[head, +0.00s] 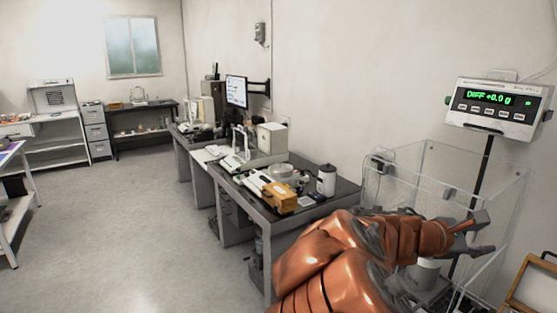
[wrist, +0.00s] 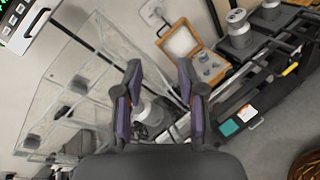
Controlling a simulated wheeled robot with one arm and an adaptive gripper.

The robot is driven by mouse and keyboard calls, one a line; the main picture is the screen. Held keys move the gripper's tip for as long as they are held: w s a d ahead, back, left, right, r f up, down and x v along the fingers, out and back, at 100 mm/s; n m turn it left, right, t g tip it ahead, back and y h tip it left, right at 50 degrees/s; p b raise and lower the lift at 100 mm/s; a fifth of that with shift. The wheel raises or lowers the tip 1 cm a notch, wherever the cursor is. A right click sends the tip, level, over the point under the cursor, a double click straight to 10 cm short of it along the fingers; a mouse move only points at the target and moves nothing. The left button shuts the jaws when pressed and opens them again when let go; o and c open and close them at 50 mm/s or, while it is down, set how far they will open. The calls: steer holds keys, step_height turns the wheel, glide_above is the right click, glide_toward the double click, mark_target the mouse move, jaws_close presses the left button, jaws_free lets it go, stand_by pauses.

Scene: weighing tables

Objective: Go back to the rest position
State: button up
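My gripper (head: 484,234) is at the right in the head view, above the area inside a clear-walled enclosure (head: 500,185). In the wrist view its two dark fingers (wrist: 160,72) stand apart with nothing gripped between them. A grey metal weight (wrist: 150,112) shows beyond and between the fingers. A pale cylindrical piece (head: 428,272) shows below my gripper in the head view; its base is partly hidden by my orange arm. The balance display (head: 492,100) on its post reads DIFF +0.0 g.
The enclosure's clear walls stand close around my gripper. An open wooden box (wrist: 190,48) and a large metal weight (wrist: 240,32) lie beyond it. A dark bench (head: 330,196) with instruments runs along the wall. The floor (head: 130,220) at left is clear.

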steer(key=s+a+f+m+g+y, duration=0.25)
steer(key=s+f+m, duration=0.2)
steer(key=s, duration=0.35)
steer(key=s+a+f+m+g+y, duration=0.1)
steer(key=s+a+f+m+y, duration=0.1)
steer(key=s+f+m+y, duration=0.4)
steer(key=s+a+f+m+y, duration=0.1)
steer(key=s+a+f+y, duration=0.1)
steer(key=s+a, duration=0.5)
steer(key=s+a+f+m+g+y, duration=0.1)
steer(key=s+a+f+m+y, duration=0.1)
steer(key=s+a, duration=0.5)
steer(key=a+f+y, duration=0.1)
steer(key=a+y, duration=0.1)
steer(key=a, duration=0.3)
steer(key=shift+a+f, duration=0.2)
steer(key=shift+a, duration=0.2)
steer(key=shift+g+y, duration=0.25)
